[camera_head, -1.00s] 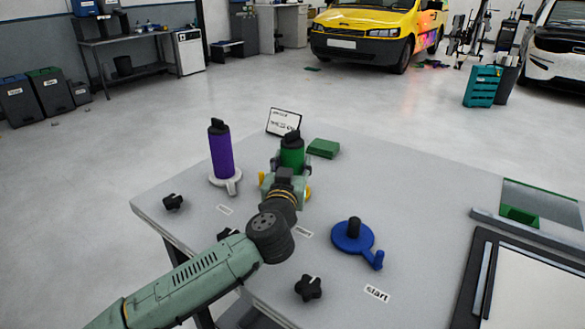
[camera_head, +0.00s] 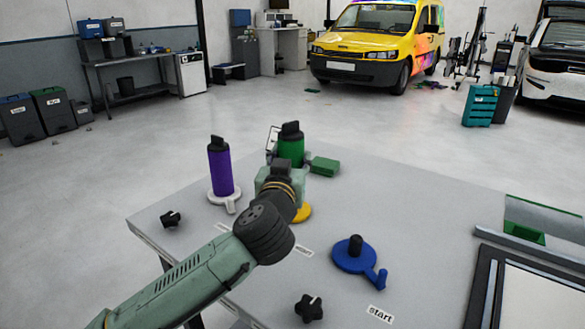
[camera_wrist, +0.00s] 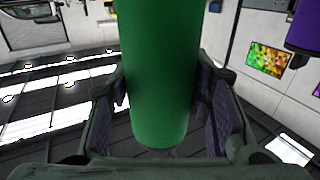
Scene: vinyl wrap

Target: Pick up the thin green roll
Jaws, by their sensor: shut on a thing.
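The green roll (camera_head: 291,149) stands upright with a black knob on top, at the far part of the table. In the wrist view the green roll (camera_wrist: 160,75) fills the space between the two fingers, and its rounded lower end shows. My gripper (camera_wrist: 163,105) is shut on it, a finger pad on each side. In the head view my gripper (camera_head: 281,180) hides the roll's lower part. A yellow holder (camera_head: 303,212) shows on the table below my gripper, and the roll appears raised above it.
A purple roll (camera_head: 220,168) stands in a white holder (camera_head: 225,198) close to the left. A green block (camera_head: 324,166) lies to the right, and a small sign (camera_head: 272,140) stands behind. The table's right middle is clear.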

